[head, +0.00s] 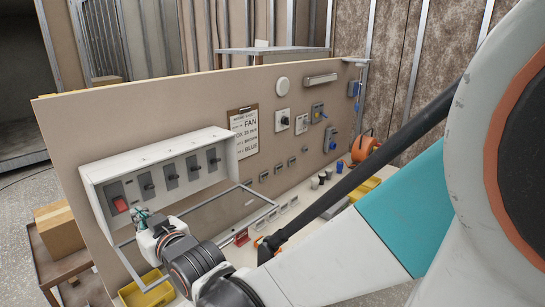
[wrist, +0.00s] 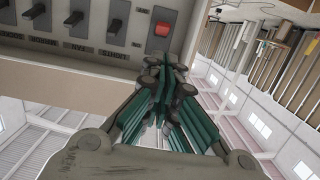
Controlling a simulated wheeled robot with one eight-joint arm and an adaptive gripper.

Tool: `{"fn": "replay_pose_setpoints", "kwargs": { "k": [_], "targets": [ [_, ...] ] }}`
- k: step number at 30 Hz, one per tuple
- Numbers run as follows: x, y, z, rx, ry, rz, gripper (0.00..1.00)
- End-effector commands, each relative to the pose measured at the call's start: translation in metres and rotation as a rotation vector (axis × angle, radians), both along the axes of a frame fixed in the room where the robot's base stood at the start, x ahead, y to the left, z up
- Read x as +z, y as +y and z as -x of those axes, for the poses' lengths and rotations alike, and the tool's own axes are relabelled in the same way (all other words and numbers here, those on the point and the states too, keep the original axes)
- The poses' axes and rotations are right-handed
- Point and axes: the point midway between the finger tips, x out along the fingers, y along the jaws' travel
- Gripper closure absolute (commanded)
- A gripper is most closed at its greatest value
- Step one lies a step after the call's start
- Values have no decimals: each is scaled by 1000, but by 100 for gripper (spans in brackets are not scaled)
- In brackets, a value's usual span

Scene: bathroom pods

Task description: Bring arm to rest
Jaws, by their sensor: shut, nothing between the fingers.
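My gripper (head: 143,219) is at the left end of the wall-mounted switch box (head: 160,153), just beside and below its red switch (head: 119,205). In the wrist view my gripper (wrist: 166,82) has its green-lined fingers closed together with nothing between them. The red switch (wrist: 161,29) shows just beyond the fingertips, and I cannot tell if they touch the box. The arm reaches across from the lower right of the head view.
The box has several dark switches (head: 147,185) and an open frame (head: 240,187) jutting out below. A clipboard (head: 244,132) hangs on the panel. Yellow bins (head: 149,293), dark cups (head: 315,183) and an orange reel (head: 364,147) are on the bench. A carton (head: 59,230) stands left.

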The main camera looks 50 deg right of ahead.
Motion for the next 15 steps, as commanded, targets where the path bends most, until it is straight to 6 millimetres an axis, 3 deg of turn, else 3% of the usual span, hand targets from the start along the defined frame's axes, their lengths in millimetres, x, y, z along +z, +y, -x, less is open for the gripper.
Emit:
{"fn": "replay_pose_setpoints", "kwargs": {
  "k": [8, 15],
  "targets": [
    [-22, 0, 51, -1, 294, 0, 100],
    [-41, 0, 116, -1, 552, 0, 100]
  ]
}}
